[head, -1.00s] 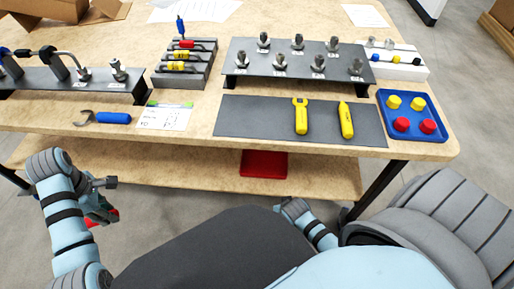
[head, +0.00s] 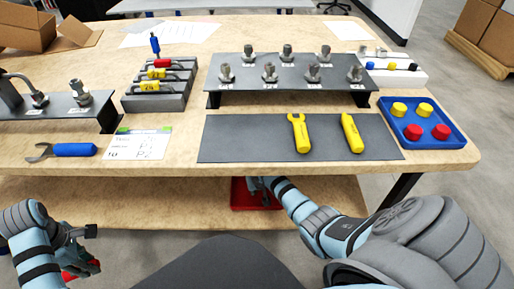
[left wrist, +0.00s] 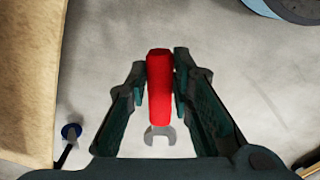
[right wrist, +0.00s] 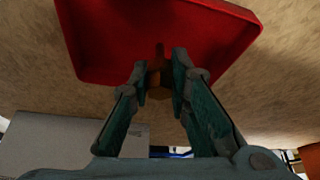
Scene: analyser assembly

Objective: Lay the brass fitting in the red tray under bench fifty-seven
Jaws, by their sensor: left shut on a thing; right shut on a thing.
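The red tray (head: 240,196) lies on the lower shelf of the bench and is partly covered by my right arm in the head view. It fills the upper part of the right wrist view (right wrist: 160,30). My right gripper (right wrist: 160,75) is shut on the small brass fitting (right wrist: 158,65), which shows dim and brownish between the fingertips, over the tray's near edge. I cannot tell whether the fitting touches the tray. My left gripper (left wrist: 160,65) is shut on a red-handled wrench (left wrist: 159,90), off the bench at the left; its open steel jaw shows between the fingers.
On the bench top are a grey mat (head: 240,140) with two yellow tools, a rack of fittings (head: 290,92), a blue tray (head: 422,138) with coloured caps and a blue-handled wrench (head: 70,150). The bench top's front edge overhangs the lower shelf (head: 140,200).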

